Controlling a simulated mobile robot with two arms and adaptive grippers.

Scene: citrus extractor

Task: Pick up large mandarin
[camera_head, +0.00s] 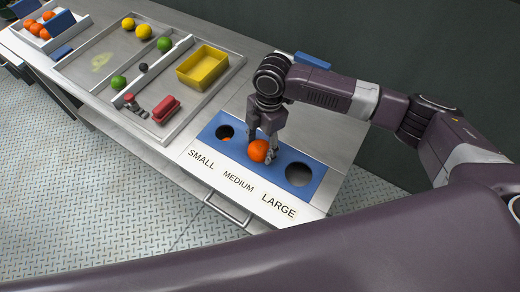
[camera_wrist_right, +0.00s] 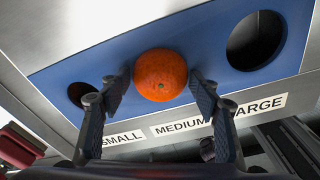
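An orange mandarin (camera_head: 259,150) sits at the middle, MEDIUM position of the blue sizing plate (camera_head: 318,162); it covers the hole beneath it. My right gripper (camera_head: 262,142) points down over it with one finger on each side. In the right wrist view the mandarin (camera_wrist_right: 161,75) lies between the two spread fingertips (camera_wrist_right: 160,82), which are close to its sides; firm contact does not show. The LARGE hole (camera_head: 300,175) is empty. A bit of another orange fruit (camera_head: 227,139) shows in the SMALL hole. My left gripper is out of view.
A steel tray left of the plate holds a yellow bin (camera_head: 203,68), a red-handled tool (camera_head: 166,109), and loose green and yellow citrus. A crate of oranges (camera_head: 40,26) stands at the far left. A dark wall is behind the counter.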

